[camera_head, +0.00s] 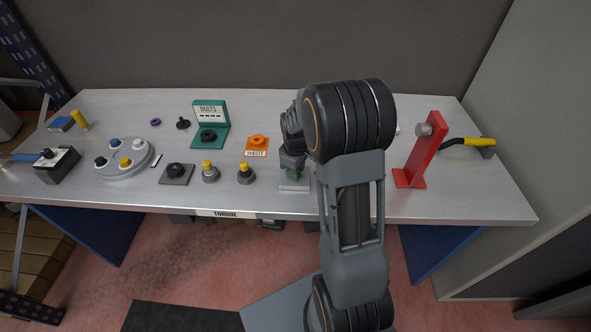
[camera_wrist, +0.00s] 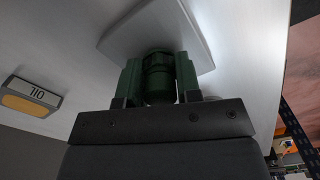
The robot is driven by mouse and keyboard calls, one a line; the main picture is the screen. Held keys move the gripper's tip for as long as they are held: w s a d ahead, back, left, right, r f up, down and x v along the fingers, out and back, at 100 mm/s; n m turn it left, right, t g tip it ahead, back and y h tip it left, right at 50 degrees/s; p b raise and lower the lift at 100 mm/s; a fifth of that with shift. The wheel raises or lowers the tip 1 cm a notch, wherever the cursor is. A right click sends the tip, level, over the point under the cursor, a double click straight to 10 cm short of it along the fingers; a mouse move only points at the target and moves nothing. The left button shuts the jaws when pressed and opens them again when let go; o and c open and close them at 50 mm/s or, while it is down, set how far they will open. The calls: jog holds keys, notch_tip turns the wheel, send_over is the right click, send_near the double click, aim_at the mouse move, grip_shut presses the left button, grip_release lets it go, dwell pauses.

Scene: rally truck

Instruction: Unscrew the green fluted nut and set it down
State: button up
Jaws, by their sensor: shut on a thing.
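The green fluted nut (camera_wrist: 158,78) is between my gripper's two fingers (camera_wrist: 159,82) in the wrist view, and the gripper is shut on it. The nut is at a light grey square plate (camera_wrist: 195,28). Whether it is still threaded there cannot be told. In the head view my gripper (camera_head: 292,168) points down over the grey plate (camera_head: 294,187) near the table's front edge. Only a little green of the nut (camera_head: 292,175) shows there; my gripper and arm hide most of it.
On the metal table (camera_head: 262,205), a red bracket (camera_head: 414,160) and a yellow-handled tool (camera_head: 478,142) stand right of my arm.

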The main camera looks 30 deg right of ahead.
jog(key=shift+n, duration=0.9)
jog(key=shift+n, duration=0.8)
jog(key=shift+n, duration=0.9)
